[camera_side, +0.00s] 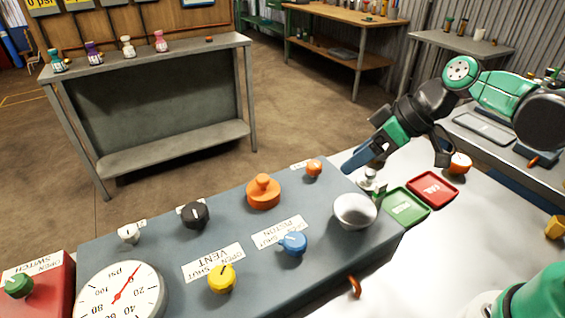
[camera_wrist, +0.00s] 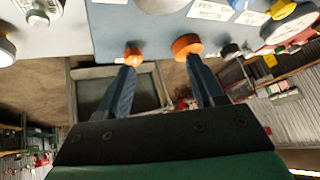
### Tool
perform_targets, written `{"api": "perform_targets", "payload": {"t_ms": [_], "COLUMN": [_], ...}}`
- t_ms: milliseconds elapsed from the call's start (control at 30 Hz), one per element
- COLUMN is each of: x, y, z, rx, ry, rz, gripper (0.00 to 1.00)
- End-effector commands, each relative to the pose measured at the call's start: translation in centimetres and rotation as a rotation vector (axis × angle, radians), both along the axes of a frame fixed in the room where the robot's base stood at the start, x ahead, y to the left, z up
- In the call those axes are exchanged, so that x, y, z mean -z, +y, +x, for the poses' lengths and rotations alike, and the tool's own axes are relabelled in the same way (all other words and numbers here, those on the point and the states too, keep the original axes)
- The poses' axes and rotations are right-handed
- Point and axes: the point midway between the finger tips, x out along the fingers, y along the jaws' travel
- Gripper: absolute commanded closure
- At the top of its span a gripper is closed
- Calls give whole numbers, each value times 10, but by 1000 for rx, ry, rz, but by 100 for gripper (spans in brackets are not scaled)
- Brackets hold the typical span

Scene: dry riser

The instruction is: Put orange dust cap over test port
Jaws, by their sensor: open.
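My gripper (camera_side: 362,166) is open and empty above the right end of the blue-grey console, its dark blue fingers spread in the wrist view (camera_wrist: 163,62). A large orange cap-like piece with a raised top (camera_side: 263,190) sits on the console, left of my gripper; it also shows in the wrist view (camera_wrist: 187,45). A smaller orange piece (camera_side: 313,168) is nearer; it also shows in the wrist view (camera_wrist: 133,55). A metal fitting (camera_side: 371,184), possibly the test port, stands close below my gripper. A round orange piece with a pale top (camera_side: 460,163) lies on the bench at right.
A silver dome (camera_side: 355,211), blue knob (camera_side: 293,242), yellow knob (camera_side: 222,278), black knob (camera_side: 195,214) and pressure gauge (camera_side: 120,292) crowd the console. Green (camera_side: 408,207) and red (camera_side: 433,189) trays lie right of it. The white bench front is mostly clear.

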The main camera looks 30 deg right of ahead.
Motion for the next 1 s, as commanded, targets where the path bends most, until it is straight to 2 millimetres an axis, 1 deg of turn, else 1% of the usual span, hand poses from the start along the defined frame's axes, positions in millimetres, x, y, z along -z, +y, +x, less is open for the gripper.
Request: {"api": "perform_targets", "payload": {"t_ms": [33,100,200,333,500,1000], "x": [0,0,-1,-3,-4,-4], "y": [-5,-15,-27,-36,-39,-39], "z": [-10,-19,-27,-32,-33,-33], "rx": [88,218,361,463,497,494], "ry": [15,16,-8,-45,-58,-56], "rz": [-44,-98,-144,-169,-174,-173], "gripper": [39,39,39,39,39,39]}}
